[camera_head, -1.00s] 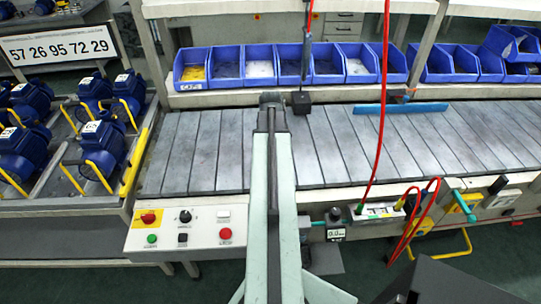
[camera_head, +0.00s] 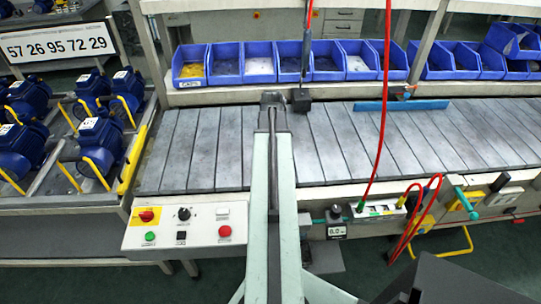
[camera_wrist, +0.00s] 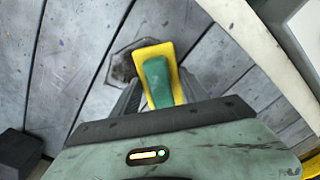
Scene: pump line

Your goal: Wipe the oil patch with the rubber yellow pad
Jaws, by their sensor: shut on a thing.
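The yellow pad (camera_wrist: 167,52) with a green grip (camera_wrist: 157,84) shows in the wrist view. My gripper (camera_wrist: 160,88) is shut on it, with a dark finger on each side. The oil patch (camera_wrist: 122,66) is a dark, angular stain on the grey slats; it shows to the left of the pad's far end, and the pad overlaps part of it in the picture. Whether the pad touches the surface I cannot tell. In the head view my arm hides the gripper, the pad and the patch.
The grey slatted conveyor (camera_head: 205,150) is mostly clear, with a blue bar (camera_head: 402,105) toward its back. Blue bins (camera_head: 260,64) line the shelf behind. A red hose (camera_head: 382,120) hangs at the right. A control panel (camera_head: 186,225) is at the front, blue pumps (camera_head: 100,142) at the left.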

